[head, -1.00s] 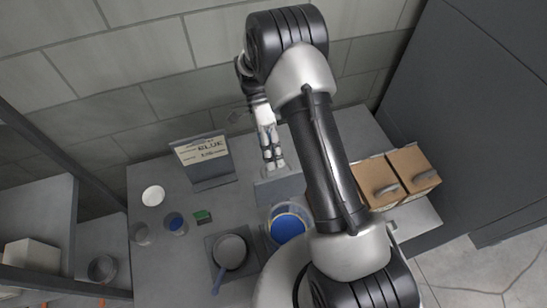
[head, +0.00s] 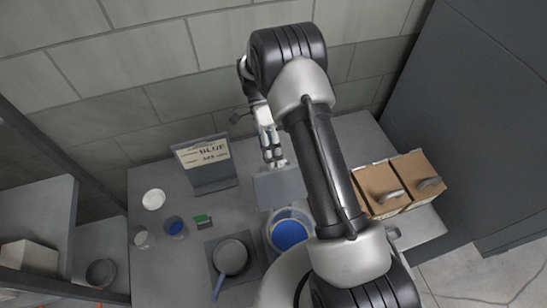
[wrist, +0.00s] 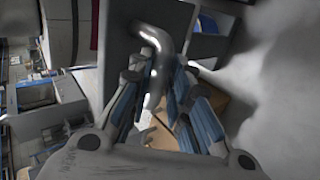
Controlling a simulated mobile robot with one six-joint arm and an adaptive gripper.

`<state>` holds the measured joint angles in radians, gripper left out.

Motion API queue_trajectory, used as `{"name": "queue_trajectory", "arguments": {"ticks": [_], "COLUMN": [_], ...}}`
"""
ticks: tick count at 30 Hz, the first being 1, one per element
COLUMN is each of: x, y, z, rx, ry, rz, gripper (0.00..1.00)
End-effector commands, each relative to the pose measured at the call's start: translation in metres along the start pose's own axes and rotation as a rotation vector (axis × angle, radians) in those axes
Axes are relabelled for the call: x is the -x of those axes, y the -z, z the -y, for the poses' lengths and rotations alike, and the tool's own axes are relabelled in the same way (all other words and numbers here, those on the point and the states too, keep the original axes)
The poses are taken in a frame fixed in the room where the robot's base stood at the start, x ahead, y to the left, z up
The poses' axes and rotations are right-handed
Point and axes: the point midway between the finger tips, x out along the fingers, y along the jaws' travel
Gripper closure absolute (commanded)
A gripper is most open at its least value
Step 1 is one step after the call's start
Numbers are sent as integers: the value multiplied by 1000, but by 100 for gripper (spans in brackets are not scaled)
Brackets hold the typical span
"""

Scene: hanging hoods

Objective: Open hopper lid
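The hopper (head: 268,238) is a round, clear-walled container with blue contents, standing at the front of the table. Its grey lid (head: 280,188) shows as a flat panel on the far side of the opening, and the blue contents are in plain view. My gripper (head: 274,160) is at the upper edge of the lid, fingers pointing down. In the wrist view, a shiny bent metal handle (wrist: 157,62) runs between the fingertips of my gripper (wrist: 160,75), which are drawn in around it. Whether both pads touch it is hard to see. A dark panel (wrist: 120,35) lies behind the handle.
A "BLUE" sign (head: 205,166) stands left of the lid. A pan (head: 231,256) sits on a dark plate, with a blue-filled cup (head: 175,226) and white dish (head: 153,199) further left. Brown boxes with handles (head: 405,183) stand right of my arm. A brick wall closes the back.

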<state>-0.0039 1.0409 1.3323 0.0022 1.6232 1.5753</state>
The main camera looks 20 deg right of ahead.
Motion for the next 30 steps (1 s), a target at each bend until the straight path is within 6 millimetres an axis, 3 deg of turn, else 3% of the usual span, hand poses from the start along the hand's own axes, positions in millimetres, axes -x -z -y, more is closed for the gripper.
{"name": "queue_trajectory", "arguments": {"ticks": [8,18,30], "x": [-2,2,56], "y": [0,0,0], "z": [5,4,4], "rx": [0,-1,-1], "ry": [11,11,12], "rz": [0,0,0], "gripper": [66,65,65]}}
